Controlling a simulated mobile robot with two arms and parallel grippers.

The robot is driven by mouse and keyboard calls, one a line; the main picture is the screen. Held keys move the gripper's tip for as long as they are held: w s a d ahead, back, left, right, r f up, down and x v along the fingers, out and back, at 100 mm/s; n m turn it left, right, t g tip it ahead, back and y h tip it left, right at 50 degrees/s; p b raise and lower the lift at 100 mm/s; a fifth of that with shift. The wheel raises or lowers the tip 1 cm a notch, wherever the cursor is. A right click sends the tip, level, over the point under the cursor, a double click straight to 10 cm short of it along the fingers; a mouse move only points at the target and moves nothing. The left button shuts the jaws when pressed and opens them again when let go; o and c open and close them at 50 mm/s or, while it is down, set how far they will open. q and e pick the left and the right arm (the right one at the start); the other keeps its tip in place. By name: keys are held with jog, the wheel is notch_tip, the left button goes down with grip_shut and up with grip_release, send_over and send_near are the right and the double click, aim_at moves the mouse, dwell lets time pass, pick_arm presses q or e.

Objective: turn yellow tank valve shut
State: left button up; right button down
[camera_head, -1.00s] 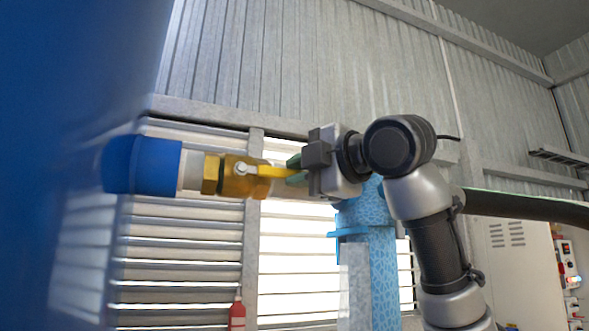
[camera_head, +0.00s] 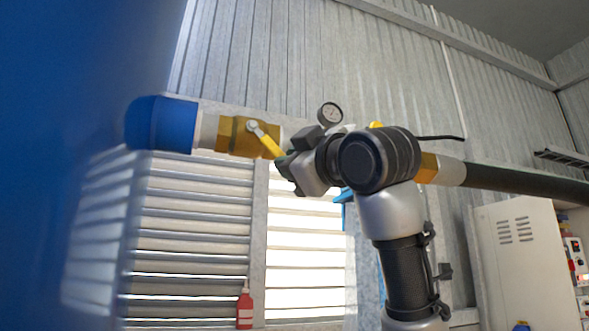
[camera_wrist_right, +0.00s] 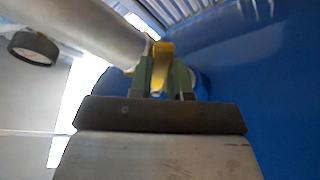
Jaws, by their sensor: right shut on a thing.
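The yellow valve lever (camera_head: 266,141) sits on a brass valve body (camera_head: 232,137) on the pipe from the blue tank (camera_head: 75,120). The lever slants down to the right from its pivot, at an angle to the pipe. My right gripper (camera_head: 284,160) is shut on the lever's outer end. In the right wrist view the lever (camera_wrist_right: 161,68) stands between the green fingers of my right gripper (camera_wrist_right: 163,82). The fingers hide part of the lever. My left gripper is not in view.
A pressure gauge (camera_head: 330,115) stands above the pipe, behind my right wrist. A dark hose (camera_head: 520,181) runs off to the right. A louvred window (camera_head: 190,230), a red bottle (camera_head: 245,308) and a pale cabinet (camera_head: 515,262) lie below and beyond.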

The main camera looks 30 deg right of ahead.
jog(key=w+a+f+m+h+b, duration=0.1)
jog(key=a+m+h+b, duration=0.4)
jog(key=m, duration=0.8)
jog(key=shift+w+a+f+t+h+b, duration=0.3)
jog(key=shift+a+f+h+b, duration=0.1)
jog(key=shift+a+f+h, duration=0.4)
jog(key=shift+d+f, duration=0.1)
jog(key=c, duration=1.2)
grip_release()
jog(key=shift+o, duration=0.7)
jog(key=shift+a, duration=0.2)
jog(key=shift+d, duration=0.1)
